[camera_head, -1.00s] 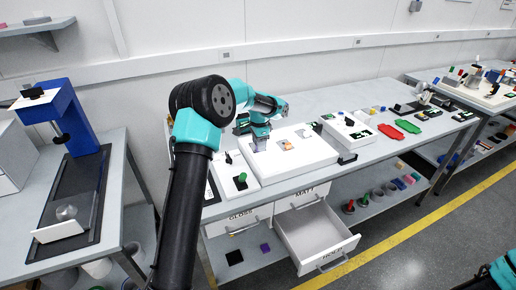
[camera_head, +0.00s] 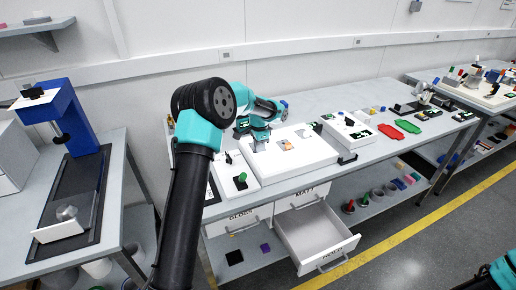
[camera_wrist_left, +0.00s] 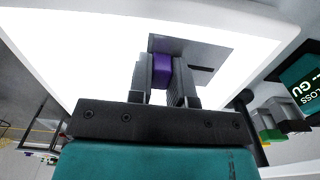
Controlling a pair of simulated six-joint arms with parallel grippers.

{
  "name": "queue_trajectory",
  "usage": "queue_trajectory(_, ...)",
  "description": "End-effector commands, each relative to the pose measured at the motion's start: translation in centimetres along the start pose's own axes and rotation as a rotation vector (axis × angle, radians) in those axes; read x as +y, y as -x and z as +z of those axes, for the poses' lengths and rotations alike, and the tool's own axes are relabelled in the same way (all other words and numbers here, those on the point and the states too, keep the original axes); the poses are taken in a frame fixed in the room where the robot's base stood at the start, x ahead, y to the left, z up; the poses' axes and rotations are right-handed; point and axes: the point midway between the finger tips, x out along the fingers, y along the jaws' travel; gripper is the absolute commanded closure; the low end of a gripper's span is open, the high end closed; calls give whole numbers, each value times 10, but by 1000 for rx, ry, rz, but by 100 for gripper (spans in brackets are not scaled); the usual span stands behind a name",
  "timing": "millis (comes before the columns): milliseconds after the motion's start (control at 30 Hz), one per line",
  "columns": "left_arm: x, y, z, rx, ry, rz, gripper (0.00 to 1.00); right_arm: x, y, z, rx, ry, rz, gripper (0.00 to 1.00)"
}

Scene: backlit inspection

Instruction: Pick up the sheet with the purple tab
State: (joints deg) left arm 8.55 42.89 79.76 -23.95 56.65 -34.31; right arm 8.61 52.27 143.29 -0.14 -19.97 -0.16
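The dark grey sheet (camera_wrist_left: 205,52) lies over the bright panel in the left wrist view, with its purple tab (camera_wrist_left: 162,72) towards me. My left gripper (camera_wrist_left: 163,68) has one finger on each side of the tab, and both fingers appear to touch it. In the head view my left gripper (camera_head: 260,143) is low over the left part of the white light box (camera_head: 312,158), and it hides most of the sheet there. My right gripper is out of view; only a bit of my right arm shows at the bottom right corner.
Orange and grey pieces (camera_head: 286,145) lie on the light box. A white stand with a green knob (camera_head: 242,178) is at its left. An open drawer (camera_head: 318,236) juts out below the table. Red and green trays (camera_head: 408,126) lie farther right.

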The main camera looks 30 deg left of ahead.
Motion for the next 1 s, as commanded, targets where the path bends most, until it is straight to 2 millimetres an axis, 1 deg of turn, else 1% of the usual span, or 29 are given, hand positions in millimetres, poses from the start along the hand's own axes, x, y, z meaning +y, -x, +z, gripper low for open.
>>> queue_trajectory(33,0,0,0,0,0,0,87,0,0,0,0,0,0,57)
queue_trajectory(167,0,0,0,0,0,0,100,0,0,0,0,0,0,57)
queue_trajectory(433,0,0,0,0,0,0,100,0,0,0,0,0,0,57)
queue_trajectory(567,0,4,0,1,0,-1,100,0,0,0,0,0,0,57)
queue_trajectory(667,0,10,0,2,0,-2,100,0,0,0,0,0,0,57)
queue_trajectory(933,0,37,0,1,1,-2,100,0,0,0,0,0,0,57)
queue_trajectory(1000,6,37,2,-1,-1,0,100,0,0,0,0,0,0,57)
